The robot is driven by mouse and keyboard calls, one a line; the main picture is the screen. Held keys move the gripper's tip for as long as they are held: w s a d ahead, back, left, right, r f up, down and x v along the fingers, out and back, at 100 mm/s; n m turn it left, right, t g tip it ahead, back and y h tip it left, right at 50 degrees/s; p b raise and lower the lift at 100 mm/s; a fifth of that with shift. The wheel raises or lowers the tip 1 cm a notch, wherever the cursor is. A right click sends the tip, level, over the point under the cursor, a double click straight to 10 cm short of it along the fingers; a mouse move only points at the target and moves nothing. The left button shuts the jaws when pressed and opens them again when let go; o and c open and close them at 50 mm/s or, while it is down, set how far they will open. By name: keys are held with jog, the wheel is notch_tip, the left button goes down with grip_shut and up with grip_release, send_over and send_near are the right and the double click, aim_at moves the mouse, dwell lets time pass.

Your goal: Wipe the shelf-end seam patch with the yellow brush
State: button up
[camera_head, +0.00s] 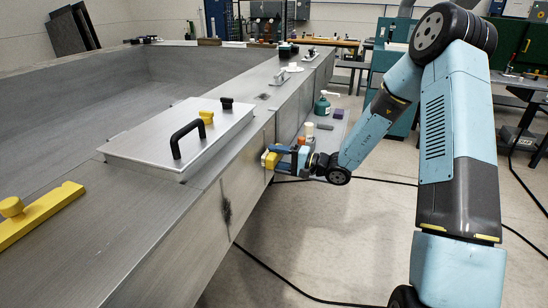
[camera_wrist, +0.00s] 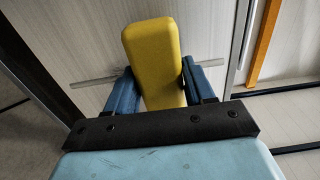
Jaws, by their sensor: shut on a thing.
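My gripper (camera_head: 285,157) is shut on the yellow brush (camera_head: 270,160), beside the pontoon's metal side wall. In the wrist view, the brush (camera_wrist: 153,50) stands up between the two blue fingers (camera_wrist: 158,88), with the wall behind it; I cannot tell whether it touches. A dark smudged patch (camera_head: 227,207) runs along a vertical seam on the side wall, nearer the camera and left of my gripper. Another dark smudge (camera_head: 264,96) lies on the top deck. I cannot tell which patch is the shelf-end one; my gripper hides part of the wall.
A hatch lid (camera_head: 180,135) with a black handle (camera_head: 187,138) and a yellow bar (camera_head: 40,215) lie on the deck. A green bottle (camera_head: 322,106) and small items stand on a side shelf beyond my gripper. Cables cross the open floor.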

jog(key=shift+v, duration=2.45)
jog(key=shift+d, duration=0.1)
jog(key=v, duration=0.2)
jog(key=shift+s+d, duration=0.15)
jog(key=shift+d, duration=0.2)
jog(key=w+a+f, duration=0.2)
jog(key=a+f, duration=0.3)
jog(key=a, duration=0.1)
jog(key=shift+a+f, duration=0.2)
jog(key=shift+x, duration=1.2)
dwell(0.4)
